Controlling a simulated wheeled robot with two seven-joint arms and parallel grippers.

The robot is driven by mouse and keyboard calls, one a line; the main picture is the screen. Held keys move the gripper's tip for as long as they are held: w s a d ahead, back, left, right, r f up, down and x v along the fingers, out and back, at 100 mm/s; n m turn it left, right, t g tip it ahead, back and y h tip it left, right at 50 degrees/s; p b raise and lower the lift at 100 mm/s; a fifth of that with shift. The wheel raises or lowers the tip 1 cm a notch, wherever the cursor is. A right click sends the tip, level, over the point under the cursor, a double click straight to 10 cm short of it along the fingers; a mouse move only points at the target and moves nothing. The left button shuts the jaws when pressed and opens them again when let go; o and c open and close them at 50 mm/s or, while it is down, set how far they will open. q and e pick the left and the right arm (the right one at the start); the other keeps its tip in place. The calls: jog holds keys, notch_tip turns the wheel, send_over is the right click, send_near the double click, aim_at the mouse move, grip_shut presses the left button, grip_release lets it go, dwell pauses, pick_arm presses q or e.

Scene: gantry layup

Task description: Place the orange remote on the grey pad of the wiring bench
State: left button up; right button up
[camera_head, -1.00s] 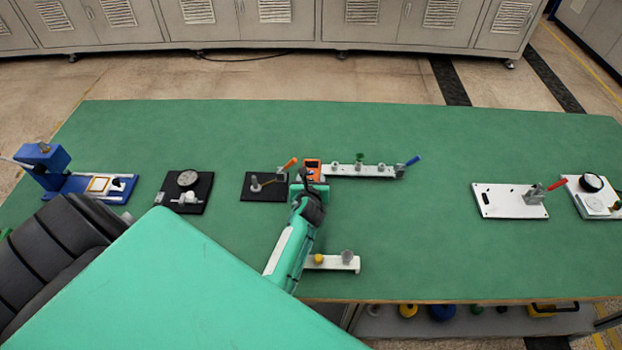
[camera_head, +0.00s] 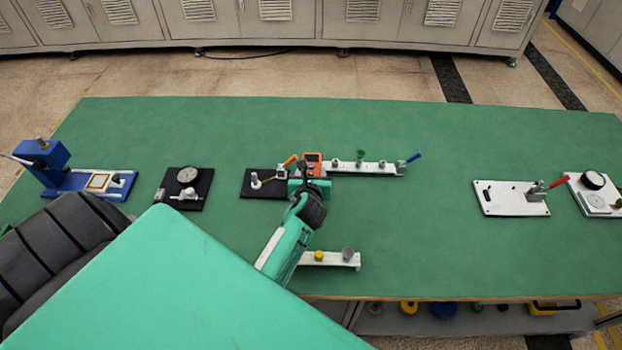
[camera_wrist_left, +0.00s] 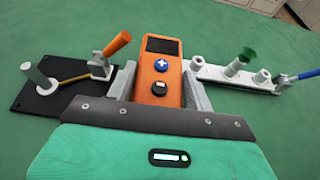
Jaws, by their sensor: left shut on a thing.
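The orange remote (camera_head: 313,157) has a dark screen and two round buttons, which show in the left wrist view (camera_wrist_left: 160,69). My left gripper (camera_head: 309,175) is shut on the remote, with a finger on each side of it in the left wrist view (camera_wrist_left: 157,88). The remote points away from me, between a black fixture and a white rail; I cannot tell its height over the green bench top (camera_head: 420,240). I cannot make out a grey pad. My right gripper is out of view.
A black fixture (camera_head: 258,190) with an orange handle is just left of the gripper. A white rail (camera_head: 375,169) with pegs is just right. A smaller white rail (camera_head: 328,259) is nearer. A white clamp plate (camera_head: 505,207) stands farther right, with clear green top before it.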

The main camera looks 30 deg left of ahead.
aim_at(311, 173)
pick_arm(q)
notch_tip(311, 173, up, 9)
jog(key=shift+r, duration=0.1)
jog(key=shift+d+r, duration=0.15)
jog(key=shift+r, duration=0.25)
jog(key=s+d+r+m+t+h, duration=0.1)
jog(key=s+d+r+m+h, duration=0.1)
jog(key=s+d, duration=0.4)
jog(key=s+d+r+m+t+h, duration=0.1)
jog(key=s+d+r+m+h, duration=0.2)
jog(key=s+d+m+h, duration=0.1)
jog(key=s+d+h, duration=0.1)
jog(key=s+d, duration=0.1)
jog(key=d, duration=0.1)
jog(key=shift+d, duration=0.35)
jog(key=shift+f, duration=0.15)
jog(key=shift+d+m, duration=0.1)
jog(key=shift+m, duration=0.2)
jog(key=shift+w, duration=0.1)
